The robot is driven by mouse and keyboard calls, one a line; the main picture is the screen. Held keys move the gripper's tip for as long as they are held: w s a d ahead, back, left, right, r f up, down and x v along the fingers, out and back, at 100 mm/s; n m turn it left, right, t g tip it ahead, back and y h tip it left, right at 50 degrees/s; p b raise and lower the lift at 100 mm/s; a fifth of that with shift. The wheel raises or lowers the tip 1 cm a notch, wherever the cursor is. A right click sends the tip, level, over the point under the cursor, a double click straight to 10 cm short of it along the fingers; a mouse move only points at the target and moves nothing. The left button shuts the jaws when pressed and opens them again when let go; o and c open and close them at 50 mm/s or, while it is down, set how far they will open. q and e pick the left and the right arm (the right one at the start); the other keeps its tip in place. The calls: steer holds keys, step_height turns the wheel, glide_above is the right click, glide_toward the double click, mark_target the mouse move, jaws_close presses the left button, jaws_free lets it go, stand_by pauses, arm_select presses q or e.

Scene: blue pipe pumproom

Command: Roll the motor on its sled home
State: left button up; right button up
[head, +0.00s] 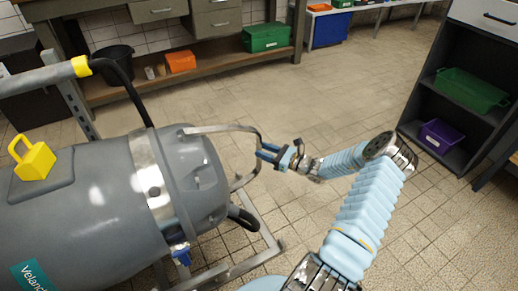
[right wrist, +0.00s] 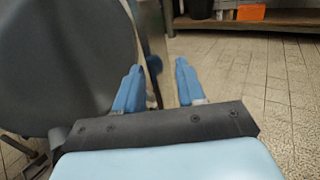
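The motor (head: 95,215) is a large grey cylinder lying on its side at the left of the head view, with a metal band and a teal label. Its sled (head: 225,271) shows as a grey metal frame below it. A curved metal handle (head: 222,128) stands out from the motor's end. My right gripper (head: 270,152) is at this handle. In the right wrist view, my right gripper (right wrist: 160,78) has its blue fingers apart, with the metal bar (right wrist: 152,35) between them; firm contact does not show. My left gripper is not in view.
A yellow block with a handle (head: 34,160) sits on the motor. A black hose (head: 134,95) curves down to it. A dark shelf (head: 455,100) with green and purple bins stands at the right. A workbench (head: 200,70) runs along the back. The tiled floor between is clear.

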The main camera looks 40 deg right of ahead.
steer(key=shift+x, duration=1.35)
jaws_close()
